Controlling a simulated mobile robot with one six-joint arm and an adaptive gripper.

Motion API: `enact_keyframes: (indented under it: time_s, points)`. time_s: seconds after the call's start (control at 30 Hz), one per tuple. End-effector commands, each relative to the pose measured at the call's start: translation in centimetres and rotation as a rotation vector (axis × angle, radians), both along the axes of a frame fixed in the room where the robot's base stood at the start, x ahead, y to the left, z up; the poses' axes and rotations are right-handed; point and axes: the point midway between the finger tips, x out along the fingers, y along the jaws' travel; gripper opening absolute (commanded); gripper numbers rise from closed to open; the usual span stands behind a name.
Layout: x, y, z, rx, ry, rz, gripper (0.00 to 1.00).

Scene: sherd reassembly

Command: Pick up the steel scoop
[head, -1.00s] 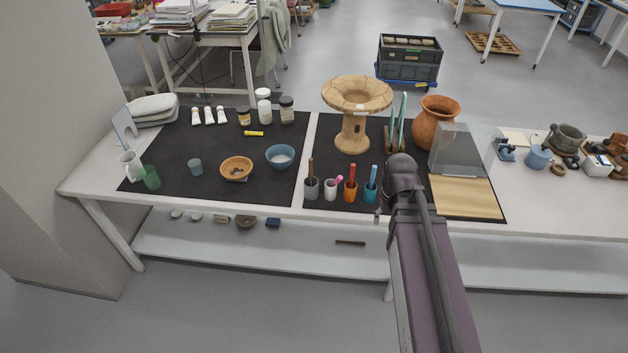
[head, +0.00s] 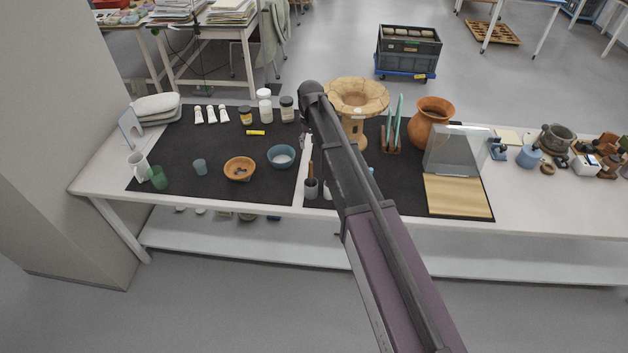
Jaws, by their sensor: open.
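I cannot make out a steel scoop in the head view; it may be too small or hidden behind my arm. Only a small grey part of my gripper (head: 302,141) shows, beside my arm and above the strip between the two black mats. It appears open and empty, with no object at it. A blue bowl (head: 281,157) with pale contents is left of it. The orange and blue tool pots are mostly covered by my arm.
A ceramic stand (head: 357,97) is partly behind my arm. An orange jar (head: 431,122), a clear box (head: 453,152) and a wooden board (head: 457,196) are to the right. An orange bowl (head: 239,169) and jars (head: 287,108) are on the left mat, which has free room.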

Motion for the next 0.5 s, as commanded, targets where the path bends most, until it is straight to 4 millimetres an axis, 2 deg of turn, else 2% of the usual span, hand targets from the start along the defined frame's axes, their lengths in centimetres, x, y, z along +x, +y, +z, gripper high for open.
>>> enact_keyframes:
  time_s: [0.27, 0.5]
  points:
    - [-0.1, 0.0, -0.1, 0.0, 0.0, 0.0, 0.62]
    - [-0.1, 0.0, -1.3, 0.0, 0.0, 0.001, 0.62]
